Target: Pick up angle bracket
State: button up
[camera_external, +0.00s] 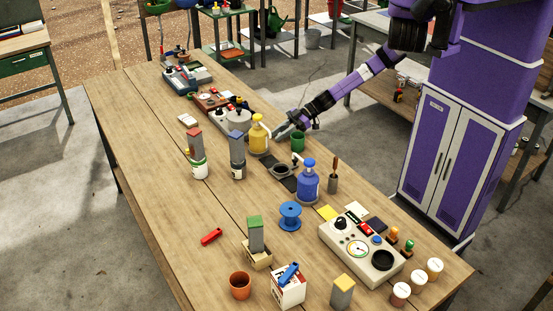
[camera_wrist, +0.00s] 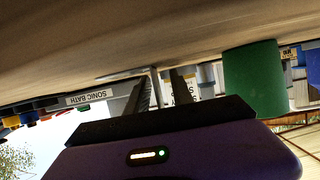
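The angle bracket (camera_wrist: 125,75) is a thin, light grey L-shaped piece. In the wrist view one leg lies flat along the tabletop and the other stands out from it between my fingers. My gripper (camera_wrist: 163,88) is open, with one dark finger on each side of that standing leg. The leg is closer to the left finger; contact is unclear. In the external view my gripper (camera_external: 287,132) is low over the table, between the yellow bottle and the green cup. The bracket is hard to make out there, largely hidden by or merged with the gripper.
The green cup (camera_external: 298,141) stands close beside my gripper and is large at right in the wrist view (camera_wrist: 255,78). The yellow bottle (camera_external: 258,136) is on the other side. A dark tray (camera_external: 270,172) and a blue bottle (camera_external: 308,184) are nearer the camera.

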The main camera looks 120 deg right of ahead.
grip_shut()
dwell(1.4)
